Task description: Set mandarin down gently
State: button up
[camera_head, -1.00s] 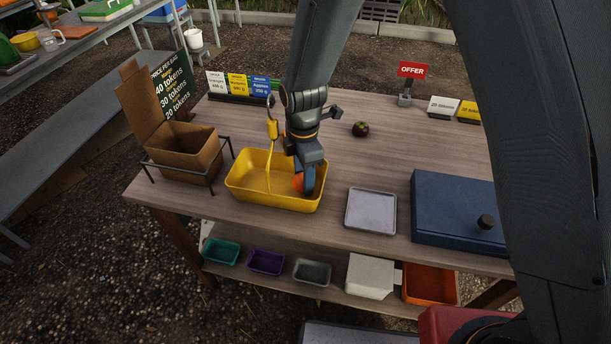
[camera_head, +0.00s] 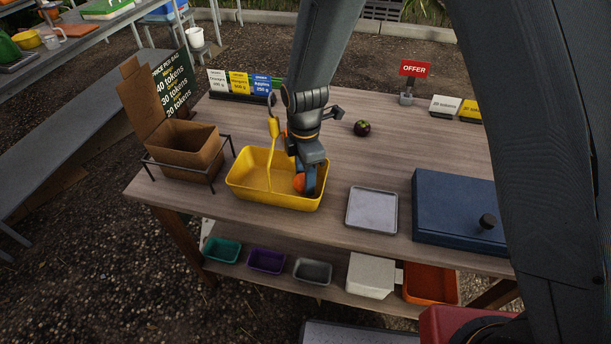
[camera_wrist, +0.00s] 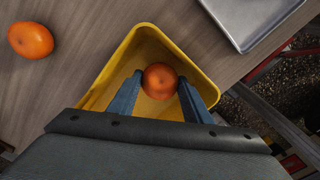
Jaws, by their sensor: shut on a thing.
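An orange mandarin (camera_head: 299,183) is between the blue fingers of my gripper (camera_head: 307,184), at the right end of the yellow tray (camera_head: 247,194). In the wrist view my gripper (camera_wrist: 160,92) is shut on the mandarin (camera_wrist: 160,77), one finger on each side. The yellow tray's (camera_wrist: 111,82) walls surround the fruit. I cannot tell whether the mandarin touches the tray floor. A second mandarin (camera_wrist: 31,40) lies on the table outside the tray. It is mostly hidden behind my wrist in the head view.
A grey square tray (camera_head: 371,210) and a blue box (camera_head: 456,211) stand right of the yellow tray. A cardboard box (camera_head: 185,158) in a wire frame stands left. A dark round fruit (camera_head: 362,128) lies behind.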

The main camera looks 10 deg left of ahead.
jog(key=shift+f, duration=0.35)
dwell(0.4)
jog(key=o, duration=1.2)
notch_tip(320, 180, up, 13)
jog(key=p, duration=0.8)
dwell(0.4)
dwell(0.4)
